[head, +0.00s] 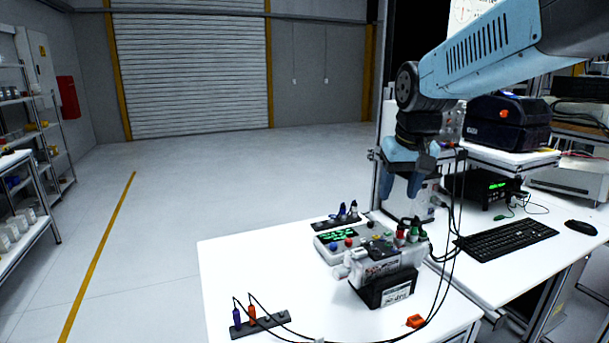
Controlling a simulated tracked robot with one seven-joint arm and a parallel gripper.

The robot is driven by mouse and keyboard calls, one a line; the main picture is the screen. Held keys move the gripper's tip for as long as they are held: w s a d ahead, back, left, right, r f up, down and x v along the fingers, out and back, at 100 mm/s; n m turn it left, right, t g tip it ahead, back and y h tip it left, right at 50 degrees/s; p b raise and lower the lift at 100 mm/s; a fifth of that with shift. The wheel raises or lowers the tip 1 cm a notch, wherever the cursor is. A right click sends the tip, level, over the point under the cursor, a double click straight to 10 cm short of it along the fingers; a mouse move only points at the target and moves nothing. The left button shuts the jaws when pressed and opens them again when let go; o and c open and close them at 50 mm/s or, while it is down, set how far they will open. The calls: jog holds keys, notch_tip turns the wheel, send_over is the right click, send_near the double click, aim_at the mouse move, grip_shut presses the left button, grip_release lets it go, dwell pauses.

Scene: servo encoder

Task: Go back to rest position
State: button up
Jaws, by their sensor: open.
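My gripper (401,186) points down at the end of my blue and black arm, which reaches in from the upper right. Its jaws are open, with a blue finger on each side, and I see nothing held between them. It hangs above the back part of the white table (235,262), in front of a pale box-like unit. A grey and black device (383,275) with cables stands on the table below and in front of it. The gripper's exact height above the table is hard to tell.
A panel with coloured buttons (350,243) lies beside the device. A dark strip with purple and orange plugs (260,324) is at the front left. A small orange piece (416,321) lies at the front. Cables loop right of the device. A keyboard (507,240) and mouse (581,227) are right.

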jog(key=s+d+t, duration=0.1)
jog(key=s+d, duration=0.1)
jog(key=s, duration=0.6)
jog(key=s+d+f+m+t, duration=0.1)
jog(key=s+d, duration=0.1)
jog(key=s, duration=0.5)
jog(key=shift+s+f, duration=0.3)
jog(key=shift+s, duration=0.05)
jog(key=shift+d, duration=0.1)
